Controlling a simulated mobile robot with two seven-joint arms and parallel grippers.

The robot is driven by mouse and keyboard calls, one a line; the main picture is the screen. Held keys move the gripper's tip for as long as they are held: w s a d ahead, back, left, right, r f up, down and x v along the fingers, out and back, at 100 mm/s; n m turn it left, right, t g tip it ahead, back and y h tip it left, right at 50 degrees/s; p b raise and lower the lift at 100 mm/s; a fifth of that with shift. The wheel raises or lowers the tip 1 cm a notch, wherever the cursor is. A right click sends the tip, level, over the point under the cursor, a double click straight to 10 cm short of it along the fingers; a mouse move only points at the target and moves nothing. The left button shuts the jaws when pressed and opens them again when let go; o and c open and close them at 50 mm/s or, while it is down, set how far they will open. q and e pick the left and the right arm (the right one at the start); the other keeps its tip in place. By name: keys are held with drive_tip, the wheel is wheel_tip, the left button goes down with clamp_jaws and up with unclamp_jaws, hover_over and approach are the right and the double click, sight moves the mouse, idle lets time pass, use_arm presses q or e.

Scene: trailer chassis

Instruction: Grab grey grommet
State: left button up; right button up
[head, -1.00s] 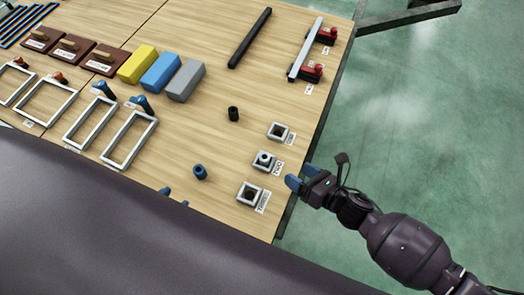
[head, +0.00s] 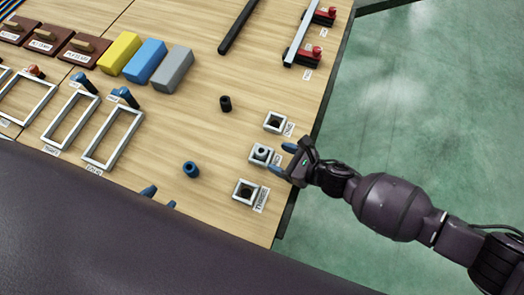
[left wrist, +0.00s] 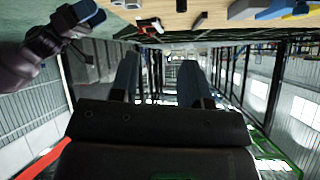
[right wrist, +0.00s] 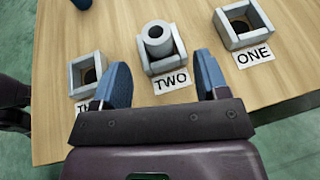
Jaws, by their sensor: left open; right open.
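The grey grommet (head: 261,152) stands upright in the square holder labelled TWO (head: 253,160) near the table's right edge. In the right wrist view the grommet (right wrist: 157,38) rises above its holder, just beyond and between my fingertips. My right gripper (head: 283,158) is open and empty, beside holder TWO at the table edge; its blue fingers (right wrist: 163,78) straddle the TWO label in the right wrist view. My left gripper (head: 160,198) is open at the front table edge, mostly hidden, only its blue fingertips showing. In the left wrist view its fingers (left wrist: 157,78) are apart with nothing between them.
Empty-looking holders ONE (head: 275,121) and THREE (head: 245,191) flank holder TWO. A blue grommet (head: 190,169) and a black one (head: 225,103) stand on the table to the left. Yellow, blue and grey blocks (head: 174,69) and white frames (head: 112,137) lie farther left.

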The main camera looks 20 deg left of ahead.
sight(264, 152)
drive_tip(key=x, duration=0.1)
drive_tip(key=b+x, duration=0.1)
drive_tip(key=x, duration=0.1)
drive_tip(key=shift+s+a, duration=0.2)
drive_tip(key=shift+a, duration=0.25)
drive_tip(key=shift+w+a+f+b, duration=0.1)
drive_tip(key=shift+w+a+b, duration=0.2)
drive_tip(key=shift+a, duration=0.25)
drive_tip(key=c, duration=1)
